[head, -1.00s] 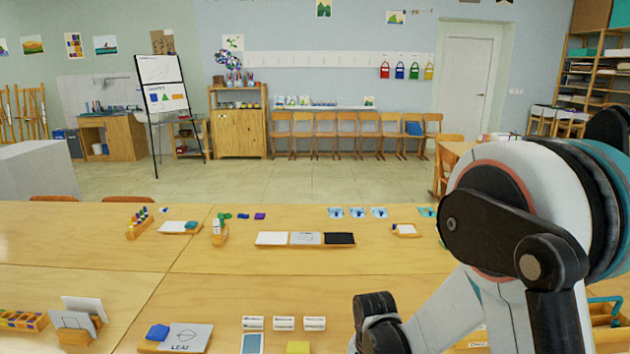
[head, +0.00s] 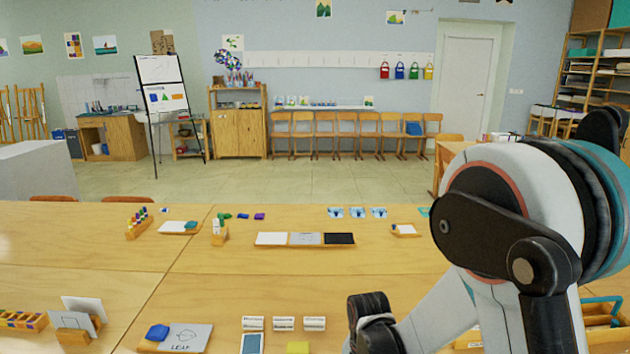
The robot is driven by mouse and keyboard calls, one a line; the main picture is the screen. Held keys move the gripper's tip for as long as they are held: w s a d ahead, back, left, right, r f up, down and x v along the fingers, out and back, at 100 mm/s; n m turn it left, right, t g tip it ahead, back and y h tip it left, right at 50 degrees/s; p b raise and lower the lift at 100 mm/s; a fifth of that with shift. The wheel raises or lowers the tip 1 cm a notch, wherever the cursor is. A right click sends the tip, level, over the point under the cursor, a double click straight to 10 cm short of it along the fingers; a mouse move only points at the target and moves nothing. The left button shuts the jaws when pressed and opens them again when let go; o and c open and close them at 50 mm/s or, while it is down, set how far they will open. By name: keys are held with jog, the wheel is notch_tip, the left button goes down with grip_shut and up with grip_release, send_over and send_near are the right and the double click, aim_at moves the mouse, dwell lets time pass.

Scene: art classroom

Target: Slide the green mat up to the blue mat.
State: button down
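No piece is clearly marked out as the green mat or the blue mat. Further right are several light blue cards (head: 357,212) with dark pictures. A teal piece (head: 424,212) lies right of them, partly hidden by my arm. My arm fills the right side and reaches down past the bottom edge. My gripper's fingers do not show.
A long tray (head: 272,245) with white, grey and black panels lies mid-table. Nearer are white blocks (head: 284,324), a yellow piece (head: 298,348) and a leaf board (head: 188,338) with a blue block.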

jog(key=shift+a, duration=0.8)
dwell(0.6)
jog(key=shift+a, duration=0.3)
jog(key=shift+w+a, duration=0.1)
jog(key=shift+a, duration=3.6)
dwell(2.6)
